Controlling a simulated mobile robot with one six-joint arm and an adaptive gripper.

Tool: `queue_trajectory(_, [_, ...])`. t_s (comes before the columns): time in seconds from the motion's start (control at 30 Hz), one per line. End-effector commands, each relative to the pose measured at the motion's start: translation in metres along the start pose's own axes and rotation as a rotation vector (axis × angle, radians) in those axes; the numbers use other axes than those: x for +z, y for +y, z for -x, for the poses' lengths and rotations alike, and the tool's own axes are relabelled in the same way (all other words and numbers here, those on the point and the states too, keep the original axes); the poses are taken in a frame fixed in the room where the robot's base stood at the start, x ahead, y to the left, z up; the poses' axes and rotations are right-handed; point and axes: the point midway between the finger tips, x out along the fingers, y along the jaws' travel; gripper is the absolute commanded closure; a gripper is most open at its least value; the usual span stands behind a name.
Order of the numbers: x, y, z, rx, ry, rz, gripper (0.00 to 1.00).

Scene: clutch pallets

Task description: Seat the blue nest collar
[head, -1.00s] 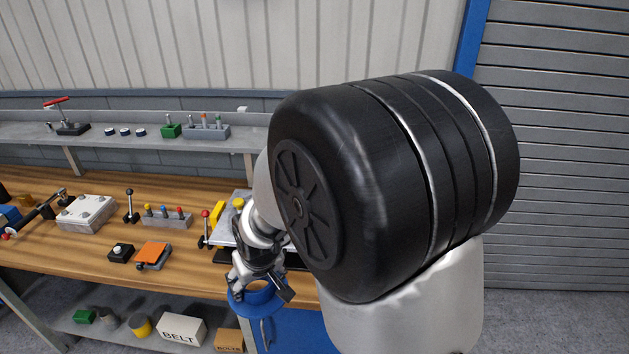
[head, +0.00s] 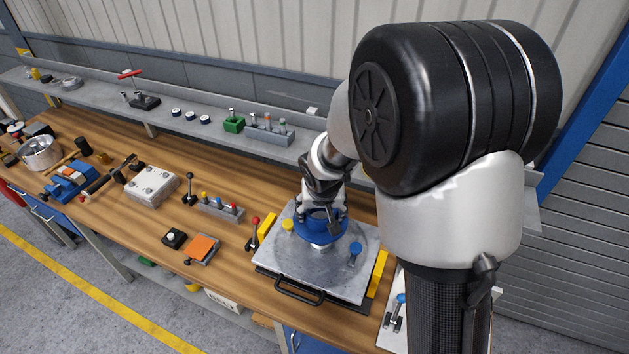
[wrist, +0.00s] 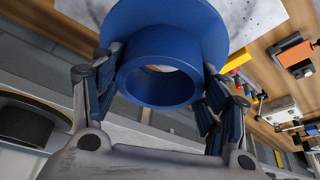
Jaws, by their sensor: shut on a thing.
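The blue nest collar (head: 313,228) is a wide-flanged ring; in the wrist view its round sleeve (wrist: 160,82) faces me. My gripper (wrist: 162,85) is shut on it, with one finger on each side of the sleeve. In the head view my gripper (head: 322,204) is above the grey pallet plate (head: 308,268), with the collar below it. A pale round part (head: 323,245) shows just under the collar's front edge. I cannot tell whether the collar touches it. Much of the collar's far side is hidden by my gripper.
A blue knob (head: 355,249) and a yellow knob (head: 288,225) stand on the plate near the collar. Yellow blocks (head: 377,273) flank the plate. A red-knobbed lever (head: 253,233) and an orange pad (head: 201,247) lie left. My arm hides the bench's right part.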

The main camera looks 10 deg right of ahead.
Motion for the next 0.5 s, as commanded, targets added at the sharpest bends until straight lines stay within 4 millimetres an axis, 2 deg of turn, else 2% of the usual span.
queue_trajectory(0.17, [0.002, 0.000, -0.006, 0.001, 0.000, -0.002, 0.64])
queue_trajectory(0.5, [0.014, 0.000, -0.035, 0.000, 0.000, -0.001, 0.64])
